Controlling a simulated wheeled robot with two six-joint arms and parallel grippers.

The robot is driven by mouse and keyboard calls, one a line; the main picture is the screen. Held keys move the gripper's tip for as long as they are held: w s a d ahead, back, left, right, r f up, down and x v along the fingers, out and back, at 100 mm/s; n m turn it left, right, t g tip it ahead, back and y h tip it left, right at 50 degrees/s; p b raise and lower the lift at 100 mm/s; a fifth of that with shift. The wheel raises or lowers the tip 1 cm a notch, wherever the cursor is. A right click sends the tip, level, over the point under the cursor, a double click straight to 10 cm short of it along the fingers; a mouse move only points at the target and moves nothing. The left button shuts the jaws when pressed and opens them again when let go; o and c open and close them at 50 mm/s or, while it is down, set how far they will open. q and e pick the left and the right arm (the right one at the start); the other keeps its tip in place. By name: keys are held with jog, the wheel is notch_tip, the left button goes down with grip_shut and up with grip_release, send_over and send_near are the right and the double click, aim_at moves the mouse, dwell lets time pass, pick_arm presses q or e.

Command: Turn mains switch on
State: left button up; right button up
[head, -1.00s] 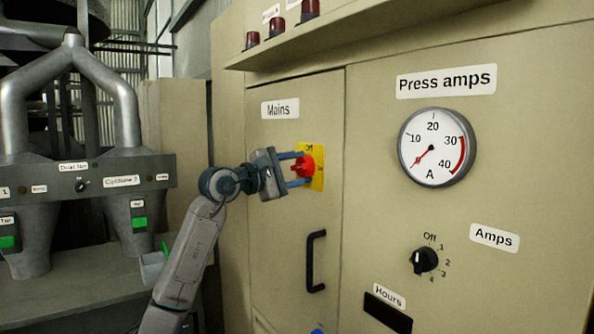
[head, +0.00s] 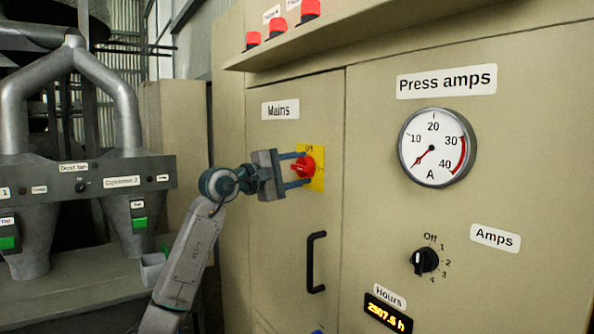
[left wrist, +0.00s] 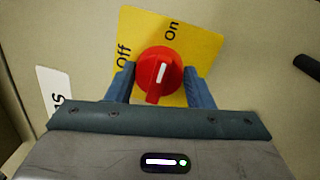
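The red mains switch (head: 301,166) sits on a yellow plate (head: 318,184) under the "Mains" label (head: 280,110). My left gripper (head: 305,169) is in front of it, its two blue fingers spread on either side of the knob. In the left wrist view the red knob (left wrist: 160,73) is between the fingers, with narrow gaps or light contact; I cannot tell which. The knob's white mark points up and slightly right, towards "On" rather than "Off" on the plate (left wrist: 205,45).
Red lamps (head: 277,27) on the ledge are lit. The hours display (head: 388,313) glows. A black door handle (head: 316,262) is below the switch. The press amps gauge (head: 437,147) and the amps selector (head: 424,261) are to the right. A grey machine with green buttons (head: 139,222) stands left.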

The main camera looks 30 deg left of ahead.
pick_arm(q)
jog(key=o, duration=0.4)
jog(key=shift+o, duration=0.2)
pick_arm(e)
jog(key=shift+a, duration=0.1)
pick_arm(q)
jog(key=shift+s+a+f, duration=0.1)
jog(key=shift+s, duration=0.1)
jog(key=b+v, duration=0.5)
jog(key=v, duration=0.5)
jog(key=shift+s+b, duration=0.15)
jog(key=shift+b, duration=0.15)
pick_arm(e)
jog(key=shift+w+f, duration=0.25)
jog(key=shift+f, duration=0.5)
jog(key=shift+w+f, duration=0.2)
jog(key=shift+f, duration=0.6)
jog(key=shift+w+f, duration=0.25)
jog(key=shift+f, duration=0.5)
